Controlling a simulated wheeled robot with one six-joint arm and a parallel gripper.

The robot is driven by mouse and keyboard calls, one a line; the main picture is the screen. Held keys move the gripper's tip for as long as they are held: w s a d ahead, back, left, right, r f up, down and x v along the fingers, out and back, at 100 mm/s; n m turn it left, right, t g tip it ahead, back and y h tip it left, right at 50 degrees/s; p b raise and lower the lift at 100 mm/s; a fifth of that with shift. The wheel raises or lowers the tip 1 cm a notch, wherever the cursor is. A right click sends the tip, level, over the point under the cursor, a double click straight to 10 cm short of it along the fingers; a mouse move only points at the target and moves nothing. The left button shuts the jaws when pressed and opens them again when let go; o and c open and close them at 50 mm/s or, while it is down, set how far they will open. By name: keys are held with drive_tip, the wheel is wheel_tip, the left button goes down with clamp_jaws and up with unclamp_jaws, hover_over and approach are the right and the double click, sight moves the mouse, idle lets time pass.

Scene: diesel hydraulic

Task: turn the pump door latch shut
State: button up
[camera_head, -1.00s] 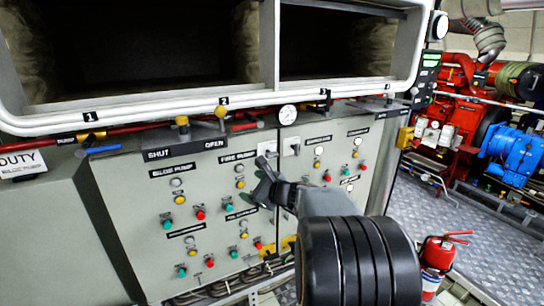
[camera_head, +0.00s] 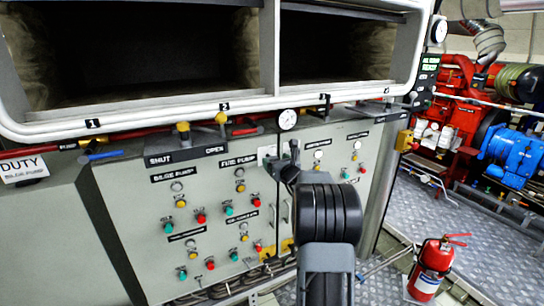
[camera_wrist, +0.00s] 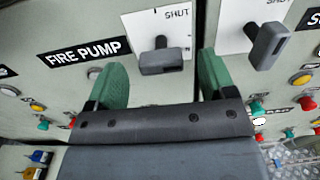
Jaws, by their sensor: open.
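In the wrist view a dark grey latch handle (camera_wrist: 162,61) sits on a white plate (camera_wrist: 135,29) marked SHUT, right of the FIRE PUMP label (camera_wrist: 84,50). My gripper (camera_wrist: 162,82) is open, with one green finger pad left of this handle and the other to its right. The handle shows in the gap, beyond the grey gripper body; I see no contact. A second, similar latch (camera_wrist: 269,44) stands to the right across the panel seam, on its own SHUT plate. In the head view my gripper (camera_head: 287,160) is in front of the panel and covers the latch area.
The grey control panel (camera_head: 130,192) carries several coloured buttons. Valve levers and a gauge (camera_head: 287,118) line the pipes above it. A red fire extinguisher (camera_head: 432,268) stands on the floor at right. Red (camera_head: 455,100) and blue (camera_head: 512,150) machinery is behind.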

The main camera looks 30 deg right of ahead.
sight(274, 159)
drive_tip(key=shift+w+d+p, duration=0.2)
drive_tip(key=shift+w+p, duration=0.15)
drive_tip(key=shift+w, duration=1.35)
drive_tip(key=c, duration=0.9)
drive_tip(key=shift+c, duration=0.2)
drive_tip(key=shift+f+b, duration=0.15)
drive_tip(key=shift+b, duration=0.2)
